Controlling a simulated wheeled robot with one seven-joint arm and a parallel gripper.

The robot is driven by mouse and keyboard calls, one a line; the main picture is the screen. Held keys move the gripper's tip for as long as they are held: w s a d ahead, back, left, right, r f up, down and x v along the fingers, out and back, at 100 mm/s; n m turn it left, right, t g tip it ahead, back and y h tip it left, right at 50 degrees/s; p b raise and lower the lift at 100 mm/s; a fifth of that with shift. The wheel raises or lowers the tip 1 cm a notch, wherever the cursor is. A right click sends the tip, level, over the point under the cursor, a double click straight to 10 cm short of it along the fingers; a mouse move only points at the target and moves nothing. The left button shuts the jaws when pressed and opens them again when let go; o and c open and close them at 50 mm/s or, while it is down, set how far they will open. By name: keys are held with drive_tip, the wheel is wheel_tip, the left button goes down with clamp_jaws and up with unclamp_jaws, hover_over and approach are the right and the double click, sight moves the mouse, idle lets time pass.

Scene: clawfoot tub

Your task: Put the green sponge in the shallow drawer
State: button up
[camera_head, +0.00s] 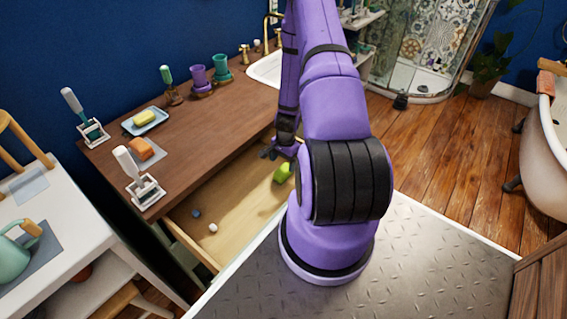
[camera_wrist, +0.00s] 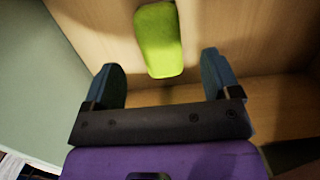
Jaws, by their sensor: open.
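The green sponge (camera_head: 283,172) is inside the open wooden drawer (camera_head: 240,190), toward its right end, partly hidden behind my arm. In the wrist view the sponge (camera_wrist: 158,40) lies just beyond my fingertips, roughly centred between them, with drawer wood behind it. I cannot tell whether it lies flat on the drawer floor. My gripper (camera_wrist: 160,72) has its two dark blue fingers spread apart with nothing between them. In the head view my gripper (camera_head: 271,152) is over the drawer, at the counter's front edge.
A small blue thing (camera_head: 196,213) and a white ball (camera_head: 213,228) lie in the drawer's near part. The counter (camera_head: 190,125) above holds a yellow sponge on a dish (camera_head: 144,120), an orange block (camera_head: 141,149), brushes in stands and cups. A white side table (camera_head: 70,220) stands left.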

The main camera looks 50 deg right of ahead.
drive_tip(key=shift+r, duration=1.2)
drive_tip(key=shift+r, duration=0.1)
wheel_tip(320, 180, up, 10)
drive_tip(key=d, duration=0.1)
drive_tip(key=shift+d+r, duration=0.15)
drive_tip(key=shift+r, duration=0.1)
idle(0.5)
